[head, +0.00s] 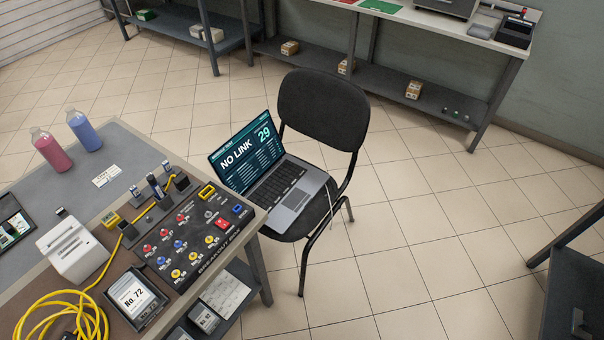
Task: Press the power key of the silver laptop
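The silver laptop (301,205) stands open on the seat of a black chair (322,108). Its screen (246,156) is lit, with "NO LINK" and "29" on it. The screen is on the left side of the laptop and the dark keyboard (277,188) and touchpad lie to its right. Single keys are too small to tell apart, so I cannot pick out the power key. Neither of my grippers shows in the head view.
A workbench (262,222) with a breakout box (196,240), yellow cable (60,297), white device (73,250) and two bottles (83,130) stands left of the chair. Shelved benches (408,100) line the back. A dark shelf (575,290) is at right. The tiled floor (430,240) right of the chair is clear.

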